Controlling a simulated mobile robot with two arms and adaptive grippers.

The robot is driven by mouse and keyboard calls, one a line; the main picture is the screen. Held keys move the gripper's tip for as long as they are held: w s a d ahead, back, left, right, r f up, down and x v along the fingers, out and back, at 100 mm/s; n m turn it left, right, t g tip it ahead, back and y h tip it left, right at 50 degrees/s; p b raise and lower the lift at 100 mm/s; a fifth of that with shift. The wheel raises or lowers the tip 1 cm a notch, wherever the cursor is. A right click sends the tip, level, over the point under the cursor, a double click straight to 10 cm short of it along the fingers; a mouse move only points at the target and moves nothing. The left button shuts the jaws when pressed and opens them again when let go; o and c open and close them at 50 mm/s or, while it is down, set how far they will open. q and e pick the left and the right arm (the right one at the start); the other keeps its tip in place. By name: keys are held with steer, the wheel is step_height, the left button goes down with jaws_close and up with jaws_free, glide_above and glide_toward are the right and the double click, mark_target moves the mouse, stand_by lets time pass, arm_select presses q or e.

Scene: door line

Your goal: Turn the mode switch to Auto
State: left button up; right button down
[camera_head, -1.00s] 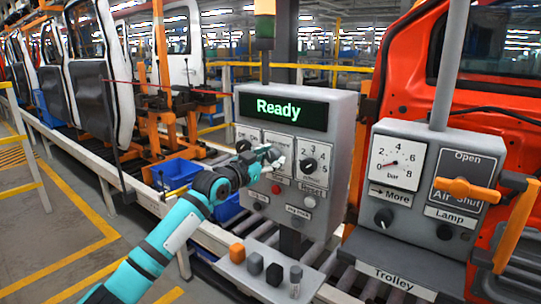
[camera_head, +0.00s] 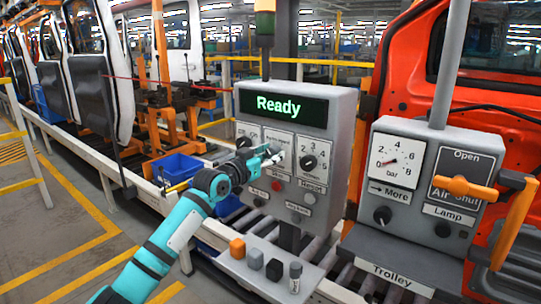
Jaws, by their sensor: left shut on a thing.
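The mode switch is on the grey control panel (camera_head: 345,110), under the green "Ready" display. My left gripper (camera_head: 274,157) is at the middle plate of the panel, between two other knobs. It is shut on the mode switch, whose knob is mostly hidden behind the fingers. Small lettering shows above it, but I cannot read the switch's position. My right gripper is not in view.
Beside the gripper are a black knob (camera_head: 243,143) at left and a numbered knob (camera_head: 309,162) at right. A red button (camera_head: 276,186) lies below. A second panel (camera_head: 408,220) with a gauge and orange lever (camera_head: 468,188) stands at right.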

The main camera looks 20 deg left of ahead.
arm_select(q)
steer(key=o, duration=1.2)
steer(key=v, duration=1.2)
steer(key=shift+w+f, duration=0.1)
